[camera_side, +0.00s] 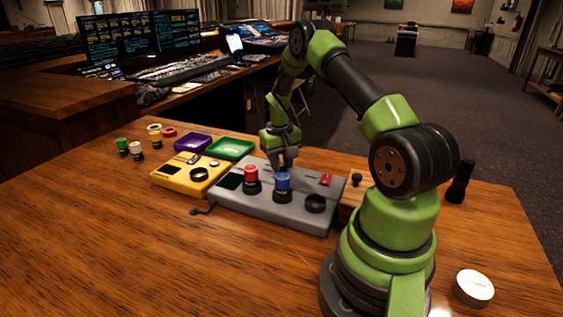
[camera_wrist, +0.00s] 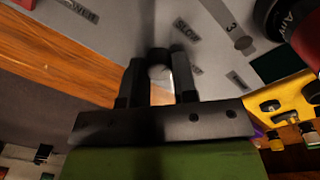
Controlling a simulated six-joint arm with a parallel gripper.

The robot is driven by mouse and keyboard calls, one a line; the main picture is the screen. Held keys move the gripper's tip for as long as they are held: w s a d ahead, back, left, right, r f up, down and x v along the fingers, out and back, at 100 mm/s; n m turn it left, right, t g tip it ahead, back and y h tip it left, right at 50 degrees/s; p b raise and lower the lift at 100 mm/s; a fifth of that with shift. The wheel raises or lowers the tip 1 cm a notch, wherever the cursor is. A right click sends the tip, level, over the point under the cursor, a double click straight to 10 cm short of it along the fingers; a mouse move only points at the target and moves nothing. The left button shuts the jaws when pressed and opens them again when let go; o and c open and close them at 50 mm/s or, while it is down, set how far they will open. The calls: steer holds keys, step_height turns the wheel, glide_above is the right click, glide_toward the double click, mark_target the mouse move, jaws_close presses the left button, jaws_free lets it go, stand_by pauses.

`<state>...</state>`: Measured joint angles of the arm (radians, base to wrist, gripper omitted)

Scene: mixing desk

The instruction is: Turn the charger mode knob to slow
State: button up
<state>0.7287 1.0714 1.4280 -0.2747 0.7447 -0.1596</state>
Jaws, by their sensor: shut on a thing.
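The charger is a grey box (camera_side: 304,219) on the wooden table in the side view. Its grey top (camera_wrist: 225,75) also shows in the wrist view, with a "SLOW" label (camera_wrist: 187,30) and other labels too blurred to read. My gripper (camera_side: 285,165) points down at the far part of the charger. In the wrist view my gripper (camera_wrist: 157,75) is shut on a small dark round knob (camera_wrist: 159,55), with a finger on each side of it. The knob's pointer direction cannot be made out. In the side view the knob is hidden by the fingers and the blue-topped cylinder.
A red-topped cylinder (camera_side: 251,178) and the blue-topped cylinder (camera_side: 282,185) stand on the charger close to my gripper. A red switch (camera_side: 325,179) is at its right. A yellow box (camera_side: 175,181) and purple (camera_side: 192,142) and green (camera_side: 230,148) trays are to the left. The front table is clear.

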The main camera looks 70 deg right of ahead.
steer(key=shift+n, duration=0.6)
steer(key=o, duration=0.9)
steer(key=r, duration=1)
steer(key=shift+w+a, duration=0.1)
steer(key=shift+a, duration=0.1)
